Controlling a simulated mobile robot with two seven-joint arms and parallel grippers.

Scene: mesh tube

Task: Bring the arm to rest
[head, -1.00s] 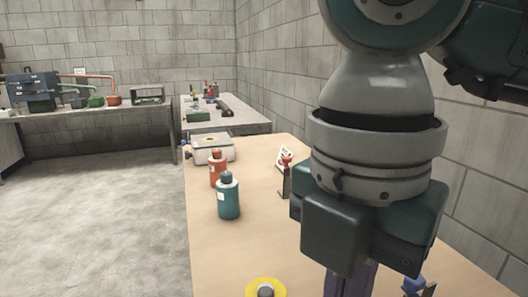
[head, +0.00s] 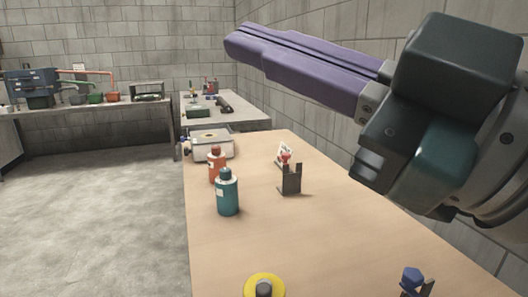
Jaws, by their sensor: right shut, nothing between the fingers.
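My right gripper (head: 232,42) is at the upper right of the head view, raised above the wooden table (head: 330,235). Its purple fingers lie together, shut, with nothing between them, and point to the upper left. The dark gripper body and the grey wrist come in from the right edge. The gripper touches nothing that I can see. My left gripper is not in the view.
A teal bottle (head: 227,193), an orange bottle (head: 216,163), a grey box (head: 210,145) and a dark holder (head: 290,180) stand on the table. A yellow disc (head: 252,287) and a blue item (head: 412,277) sit at the near edge. A block wall (head: 300,105) runs along the right.

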